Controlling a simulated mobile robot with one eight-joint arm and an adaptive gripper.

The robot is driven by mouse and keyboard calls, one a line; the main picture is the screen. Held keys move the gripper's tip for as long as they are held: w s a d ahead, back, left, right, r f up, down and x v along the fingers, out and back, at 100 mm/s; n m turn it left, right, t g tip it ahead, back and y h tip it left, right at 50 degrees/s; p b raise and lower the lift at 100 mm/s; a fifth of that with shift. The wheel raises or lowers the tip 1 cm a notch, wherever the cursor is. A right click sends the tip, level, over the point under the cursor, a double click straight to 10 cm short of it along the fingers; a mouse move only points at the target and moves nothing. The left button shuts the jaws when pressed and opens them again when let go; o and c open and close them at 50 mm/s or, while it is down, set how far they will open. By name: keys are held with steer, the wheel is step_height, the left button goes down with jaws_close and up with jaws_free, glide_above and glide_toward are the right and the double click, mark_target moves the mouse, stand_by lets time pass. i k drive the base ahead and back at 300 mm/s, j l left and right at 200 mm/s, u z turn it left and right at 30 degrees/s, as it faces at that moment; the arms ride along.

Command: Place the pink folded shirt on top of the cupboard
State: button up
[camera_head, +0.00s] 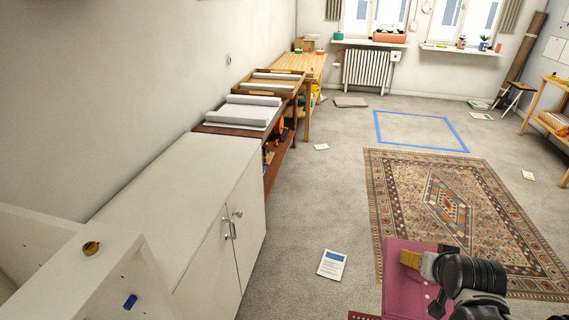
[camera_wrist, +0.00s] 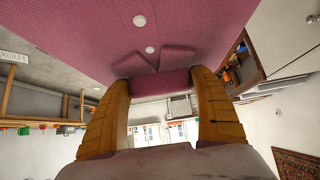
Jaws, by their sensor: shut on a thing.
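The pink folded shirt (camera_head: 403,292) is at the bottom right of the head view, held up over the floor near the rug. My gripper (camera_head: 410,259) is shut on its edge with yellow fingers. In the wrist view the shirt (camera_wrist: 165,30) fills the upper part, with its collar and buttons showing, and both fingers of my gripper (camera_wrist: 160,82) close on it at the collar. The white cupboard (camera_head: 175,185) stands along the left wall, its doors shut and its top bare. Part of the cupboard (camera_wrist: 280,40) also shows at the upper right of the wrist view.
A patterned rug (camera_head: 445,210) and a booklet (camera_head: 331,264) lie on the floor.

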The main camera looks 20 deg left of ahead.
mark_target(181, 181)
steer(key=i+u, duration=0.3)
steer(key=i, duration=0.2)
steer(key=i+l+u, duration=0.3)
steer(key=i, duration=0.2)
steer(key=i+l+u, duration=0.15)
steer(key=i+u, duration=0.15)
steer(key=i, duration=0.15)
steer(key=i+j+u, duration=0.15)
steer(key=u, duration=0.25)
steer(key=i+u, duration=0.3)
steer(key=u, duration=0.15)
steer(key=i+u, duration=0.25)
steer(key=u, duration=0.15)
steer(key=i+l+u, duration=0.1)
steer(key=u, duration=0.3)
steer(key=i+u, duration=0.55)
steer(key=k+l, duration=0.05)
